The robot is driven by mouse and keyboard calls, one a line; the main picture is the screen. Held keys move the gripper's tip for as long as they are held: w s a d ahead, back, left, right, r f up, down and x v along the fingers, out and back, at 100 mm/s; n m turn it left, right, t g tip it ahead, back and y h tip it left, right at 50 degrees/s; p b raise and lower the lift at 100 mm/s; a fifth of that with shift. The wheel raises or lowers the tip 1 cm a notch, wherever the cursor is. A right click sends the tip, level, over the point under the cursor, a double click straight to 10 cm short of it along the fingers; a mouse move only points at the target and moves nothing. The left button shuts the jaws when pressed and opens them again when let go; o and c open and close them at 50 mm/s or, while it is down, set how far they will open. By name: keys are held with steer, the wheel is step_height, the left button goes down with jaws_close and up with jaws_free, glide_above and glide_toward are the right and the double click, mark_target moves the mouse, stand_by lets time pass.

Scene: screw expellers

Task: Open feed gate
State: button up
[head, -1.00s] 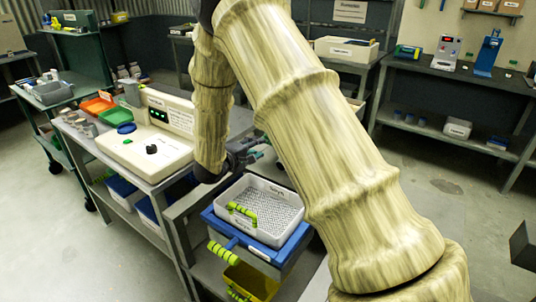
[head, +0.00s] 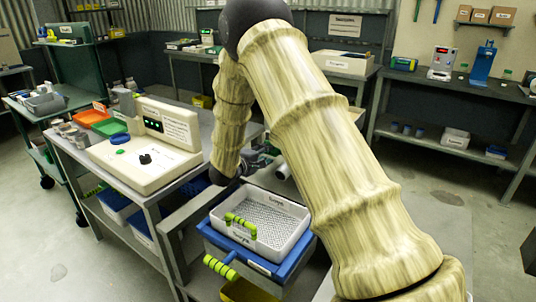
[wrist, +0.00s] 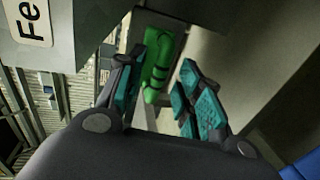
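A green handle (wrist: 160,62) with dark bands shows in the wrist view, beside a grey housing (wrist: 45,52) with a white label (wrist: 36,15) beginning "Fe". My gripper (wrist: 165,92) is open, with one teal-padded finger on each side of the handle's line. The handle appears just beyond or between the fingertips; I cannot tell whether either pad touches it. In the head view my gripper (head: 262,162) is small and partly hidden behind my arm, above and behind the white perforated tray. The feed gate itself is not clear there.
The white perforated tray (head: 298,222) with green handles sits on a blue tray (head: 262,264) below my gripper. A cream control box (head: 108,157) with green lights stands on the bench to the left. Open floor (head: 62,255) lies at the lower left.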

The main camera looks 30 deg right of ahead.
steer(key=shift+x, duration=1.35)
jaws_close()
steer(key=shift+a, duration=0.1)
